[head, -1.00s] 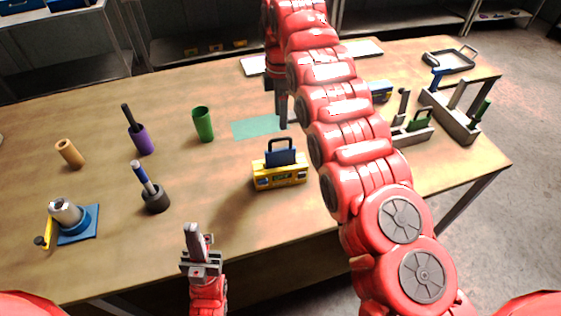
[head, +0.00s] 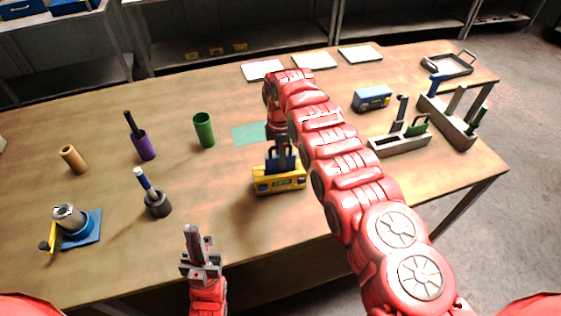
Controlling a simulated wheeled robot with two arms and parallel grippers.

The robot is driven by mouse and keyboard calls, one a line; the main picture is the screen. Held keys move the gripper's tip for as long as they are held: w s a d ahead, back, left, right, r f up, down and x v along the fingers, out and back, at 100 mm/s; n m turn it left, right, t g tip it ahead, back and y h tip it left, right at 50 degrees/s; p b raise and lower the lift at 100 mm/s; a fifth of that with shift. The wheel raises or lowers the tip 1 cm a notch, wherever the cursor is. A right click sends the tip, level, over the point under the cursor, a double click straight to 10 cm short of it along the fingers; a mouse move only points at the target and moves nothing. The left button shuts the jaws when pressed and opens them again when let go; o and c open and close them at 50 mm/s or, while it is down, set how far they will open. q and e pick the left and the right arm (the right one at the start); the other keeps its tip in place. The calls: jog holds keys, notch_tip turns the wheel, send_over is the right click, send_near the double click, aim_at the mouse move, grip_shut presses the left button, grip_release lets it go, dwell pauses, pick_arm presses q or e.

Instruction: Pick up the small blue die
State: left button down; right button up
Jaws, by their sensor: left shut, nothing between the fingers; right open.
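A small blue piece with a loop handle, which looks like the small blue die (head: 272,165), stands upright in a yellow block (head: 279,181) near the table's front middle. My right gripper (head: 281,150) is open and comes down from above at the blue piece's handle. The fingers cover part of the handle, and I cannot tell whether they touch it. My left gripper (head: 194,240) is shut and empty, low at the table's front edge, left of the yellow block.
A green cup (head: 203,130), a purple cup (head: 145,147) and a dark holder (head: 158,205) stand left. A blue box (head: 372,98), a grey tray with green piece (head: 399,144) and a tool rack (head: 446,119) stand right. A teal mat (head: 248,134) lies behind the block.

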jog(key=shift+f, duration=0.8)
grip_shut()
dwell(0.8)
